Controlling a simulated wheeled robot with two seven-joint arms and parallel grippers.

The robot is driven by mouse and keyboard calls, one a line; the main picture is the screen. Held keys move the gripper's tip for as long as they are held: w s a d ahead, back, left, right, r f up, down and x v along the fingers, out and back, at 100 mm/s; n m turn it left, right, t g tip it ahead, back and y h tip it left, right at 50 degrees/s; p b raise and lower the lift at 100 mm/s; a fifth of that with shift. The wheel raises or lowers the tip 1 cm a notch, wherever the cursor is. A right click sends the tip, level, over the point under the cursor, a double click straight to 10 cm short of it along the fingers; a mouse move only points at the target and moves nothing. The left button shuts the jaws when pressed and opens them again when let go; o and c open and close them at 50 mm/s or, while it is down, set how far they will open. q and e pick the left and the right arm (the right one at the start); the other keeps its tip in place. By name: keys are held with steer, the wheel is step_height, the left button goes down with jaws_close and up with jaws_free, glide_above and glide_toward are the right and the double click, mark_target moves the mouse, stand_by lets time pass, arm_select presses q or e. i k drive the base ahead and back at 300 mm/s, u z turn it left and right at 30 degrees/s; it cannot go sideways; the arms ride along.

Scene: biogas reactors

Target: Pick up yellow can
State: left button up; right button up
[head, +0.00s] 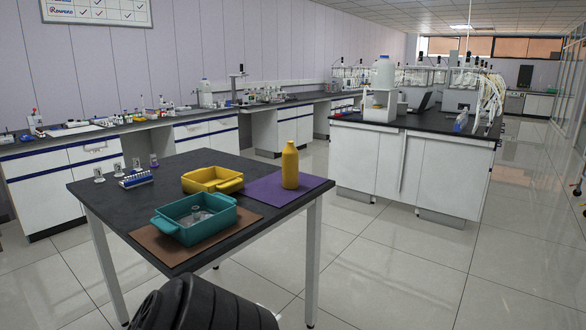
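The yellow can (290,165) looks like a bottle with sloped shoulders and a short neck. It stands upright on a purple mat (262,194), near the right end of the dark-topped table (150,195). Nothing touches it from above. Neither of my grippers can be seen in the head view, so their position relative to the can does not show.
A yellow tray (232,183) sits left of the can. A teal tray (224,222) holding clear glassware sits on a brown mat (166,247) nearer the front. A small rack (136,180) stands at the table's left. Open floor (400,270) lies to the right.

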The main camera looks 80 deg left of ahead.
mark_target(291, 154)
steer(key=u, duration=2.85)
steer(key=i, duration=0.35)
steer(key=u, duration=0.35)
